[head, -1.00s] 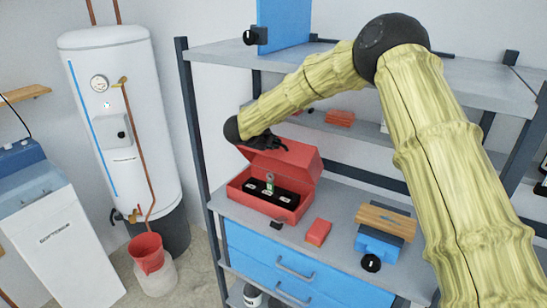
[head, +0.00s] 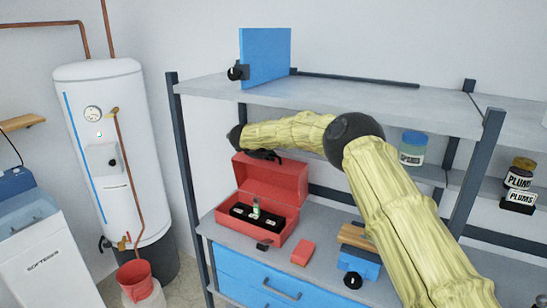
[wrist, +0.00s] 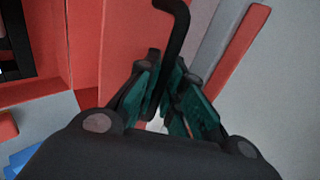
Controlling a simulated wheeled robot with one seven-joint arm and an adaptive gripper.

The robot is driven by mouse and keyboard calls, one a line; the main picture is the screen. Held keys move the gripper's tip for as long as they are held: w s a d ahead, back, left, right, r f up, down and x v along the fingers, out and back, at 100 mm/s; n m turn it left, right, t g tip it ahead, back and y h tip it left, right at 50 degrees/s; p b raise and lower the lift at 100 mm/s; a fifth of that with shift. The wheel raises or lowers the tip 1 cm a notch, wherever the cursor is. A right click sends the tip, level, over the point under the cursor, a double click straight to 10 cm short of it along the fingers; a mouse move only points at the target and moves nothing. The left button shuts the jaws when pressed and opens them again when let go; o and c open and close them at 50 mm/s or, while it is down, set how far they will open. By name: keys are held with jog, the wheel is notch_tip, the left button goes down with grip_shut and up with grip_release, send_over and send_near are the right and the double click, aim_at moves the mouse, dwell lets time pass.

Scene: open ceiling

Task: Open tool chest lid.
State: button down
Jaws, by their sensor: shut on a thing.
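The red tool chest (head: 281,238) sits on the blue drawer cabinet. Its lid (head: 278,180) is raised and stands steeply at the back. Inside lies a black insert (head: 236,210) with several small pale-marked items and a small upright green-and-white item (head: 256,207). My gripper (head: 265,155) is at the lid's top edge, partly hidden by the arm in the head view. In the wrist view, the teal fingers of my gripper (wrist: 166,98) are closed around a black bent handle (wrist: 173,25). Red chest surfaces show beside it.
A shelf board (head: 350,96) with a blue panel (head: 265,58) spans above the chest. A red box (head: 302,253) and a blue block (head: 360,263) stand to the chest's right. A white tank (head: 118,150) stands at left.

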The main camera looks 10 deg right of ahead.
jog(key=shift+w+d, duration=0.2)
jog(key=shift+w, duration=0.15)
jog(key=shift+r, duration=0.1)
jog(key=shift+d+r, duration=0.15)
jog(key=shift+r, duration=0.05)
jog(key=c, duration=1.5)
grip_release()
jog(key=shift+w+f, duration=0.1)
jog(key=shift+w, duration=0.05)
jog(key=shift+f, duration=0.1)
